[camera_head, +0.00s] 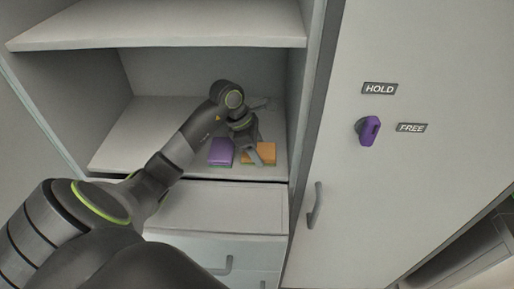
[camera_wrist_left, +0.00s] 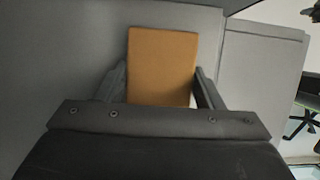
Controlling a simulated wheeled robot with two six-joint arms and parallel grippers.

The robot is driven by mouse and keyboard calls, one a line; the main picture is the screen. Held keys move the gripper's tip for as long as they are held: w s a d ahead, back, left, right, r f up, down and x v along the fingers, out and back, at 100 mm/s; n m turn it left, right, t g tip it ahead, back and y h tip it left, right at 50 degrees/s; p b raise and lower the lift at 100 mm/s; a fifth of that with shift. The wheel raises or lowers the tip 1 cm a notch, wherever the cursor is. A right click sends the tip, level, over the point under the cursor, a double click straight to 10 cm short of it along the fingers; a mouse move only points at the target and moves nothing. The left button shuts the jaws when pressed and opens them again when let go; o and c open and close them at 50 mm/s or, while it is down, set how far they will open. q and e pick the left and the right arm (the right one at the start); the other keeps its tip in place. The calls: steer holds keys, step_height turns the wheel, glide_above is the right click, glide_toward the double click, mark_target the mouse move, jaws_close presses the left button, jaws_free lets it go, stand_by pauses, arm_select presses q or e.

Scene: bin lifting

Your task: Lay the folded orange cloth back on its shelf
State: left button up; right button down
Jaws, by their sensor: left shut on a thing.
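The folded orange cloth (camera_head: 267,150) is at the right front of the lower shelf (camera_head: 130,148), beside the purple cloth. I cannot tell whether it rests on the shelf or is just above it. My left gripper (camera_head: 258,153) reaches over it from behind and above. In the left wrist view the orange cloth (camera_wrist_left: 162,62) lies between the two fingers of the left gripper (camera_wrist_left: 160,85), which is shut on it. My right gripper is not in view.
A folded purple cloth (camera_head: 221,151) lies just left of the orange one. An upper shelf (camera_head: 160,24) hangs above my arm, and the cabinet's side wall stands close on the right. A drawer (camera_head: 226,257) is below. A purple knob (camera_head: 367,130) is on the right door.

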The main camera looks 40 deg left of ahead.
arm_select(q)
steer(key=o, duration=0.5)
steer(key=shift+f, duration=0.1)
steer(key=o, duration=0.4)
steer(key=shift+w+a, duration=0.1)
steer(key=shift+a, duration=0.1)
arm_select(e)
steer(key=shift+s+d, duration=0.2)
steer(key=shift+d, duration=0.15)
arm_select(q)
steer(key=shift+d, duration=0.1)
steer(key=shift+r+p, duration=0.2)
steer(key=shift+p, duration=0.1)
steer(key=shift+r+b, duration=0.15)
steer(key=shift+b, duration=0.15)
steer(key=b+v, duration=0.2)
steer(key=v, duration=0.4)
steer(key=shift+a+r, duration=0.3)
steer(key=shift+r, duration=0.2)
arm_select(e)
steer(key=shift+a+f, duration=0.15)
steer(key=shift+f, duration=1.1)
arm_select(q)
steer(key=shift+s+f, duration=0.15)
steer(key=shift+s, duration=0.1)
